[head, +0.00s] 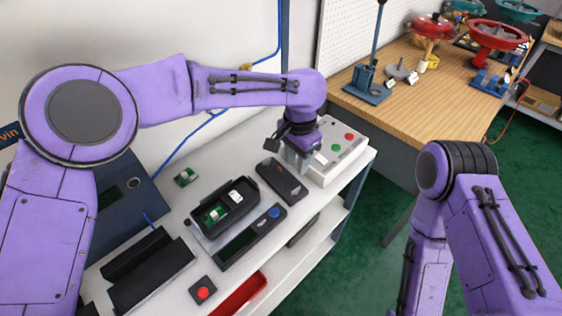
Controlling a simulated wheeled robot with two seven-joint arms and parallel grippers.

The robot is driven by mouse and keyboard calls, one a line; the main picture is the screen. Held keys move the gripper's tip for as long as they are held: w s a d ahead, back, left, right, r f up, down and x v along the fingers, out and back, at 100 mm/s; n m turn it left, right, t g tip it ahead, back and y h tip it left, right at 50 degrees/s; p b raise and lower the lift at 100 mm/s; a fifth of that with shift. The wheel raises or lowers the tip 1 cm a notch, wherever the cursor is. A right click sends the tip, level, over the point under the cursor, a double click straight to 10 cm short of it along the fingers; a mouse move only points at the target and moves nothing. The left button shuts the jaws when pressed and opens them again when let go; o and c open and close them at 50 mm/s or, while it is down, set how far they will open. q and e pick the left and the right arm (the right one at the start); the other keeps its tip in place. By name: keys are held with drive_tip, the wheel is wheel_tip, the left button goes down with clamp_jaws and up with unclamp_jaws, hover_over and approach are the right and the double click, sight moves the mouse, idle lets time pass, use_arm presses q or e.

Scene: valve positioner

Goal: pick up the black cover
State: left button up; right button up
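A flat black piece (280,181), which looks like the black cover, lies on the white bench beside the open black housing (207,228). The housing holds a green circuit board and a white part. My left gripper (297,164) points down just behind the black piece, near the front of the light control box. Its fingertips are small and partly hidden, so I cannot tell their opening or whether they touch anything. My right arm comes in at the right, but its gripper is not in view.
The light control box (343,150) with red and green buttons stands close to my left gripper. A grey device with a blue knob (250,238), a red button box (203,291), black trays (150,272) and a small green board (186,176) crowd the bench (318,212).

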sight(296, 189)
use_arm(q)
drive_tip(key=f, duration=0.3)
drive_tip(key=shift+s, duration=0.35)
drive_tip(key=shift+s+d+f+p, duration=0.1)
drive_tip(key=shift+s+f+p, duration=0.9)
drive_tip(key=shift+s, duration=0.25)
drive_tip(key=f, duration=0.1)
drive_tip(key=w+f, duration=0.1)
drive_tip(key=f, duration=0.1)
drive_tip(key=w+f, duration=0.1)
drive_tip(key=shift+w+f+p, duration=0.2)
drive_tip(key=shift+f+p, duration=0.05)
drive_tip(key=shift+p, duration=0.05)
drive_tip(key=shift+s+r, duration=0.15)
drive_tip(key=shift+s, duration=0.1)
drive_tip(key=shift+s+r, duration=0.15)
drive_tip(key=shift+s, duration=0.05)
clamp_jaws()
drive_tip(key=shift+w, duration=0.15)
use_arm(e)
drive_tip(key=s+r, duration=0.1)
drive_tip(key=r, duration=0.2)
drive_tip(key=shift+s, duration=0.35)
